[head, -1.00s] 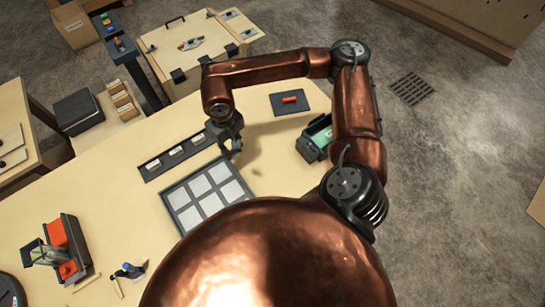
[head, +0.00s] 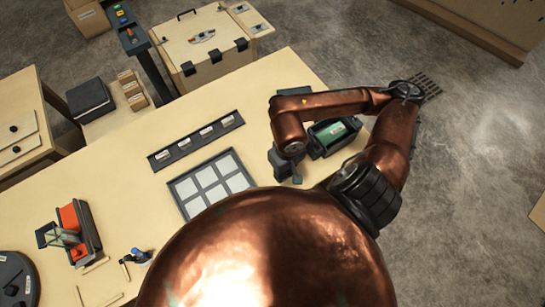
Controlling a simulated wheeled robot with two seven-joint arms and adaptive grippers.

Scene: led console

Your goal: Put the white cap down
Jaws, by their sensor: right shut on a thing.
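My right gripper (head: 285,166) is low over the table, between the panel of pale squares and the green-topped box. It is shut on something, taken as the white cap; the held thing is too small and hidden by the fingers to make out. A dark tray with a grid of pale squares (head: 208,178) lies left of the gripper. A dark strip (head: 183,145) with several small white pieces in a row lies behind that tray.
A dark box with a green top (head: 333,132) stands close to the right of my gripper. A red and grey device (head: 78,228) and a blue-and-dark tool (head: 137,257) are at the left. Bare tabletop (head: 110,185) lies left of the grid tray.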

